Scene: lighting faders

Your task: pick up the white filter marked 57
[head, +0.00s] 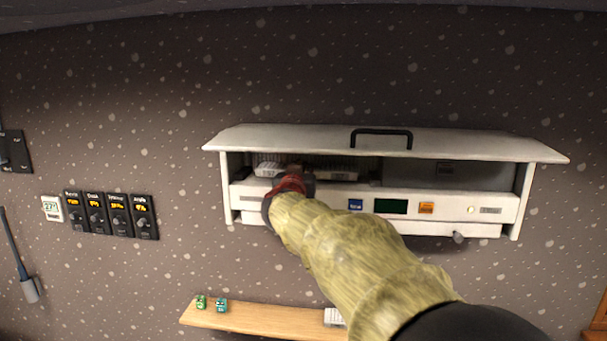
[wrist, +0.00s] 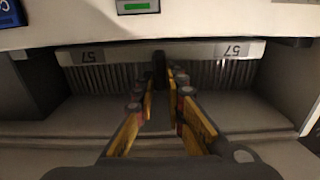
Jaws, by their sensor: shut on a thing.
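The white filter marked 57 (wrist: 195,52) is a long ribbed bar with a 57 label at each end, upside down in the wrist view. It lies in the open bay of the wall unit, and its right part shows in the head view (head: 338,174). My gripper (wrist: 160,85) is shut on the dark tab at the filter's middle. In the head view my gripper (head: 293,176) reaches into the bay and hides the filter's middle.
The wall unit's white lid (head: 300,138) is raised above the bay. A front panel (head: 470,206) with a dark green display (head: 391,206) runs below it.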

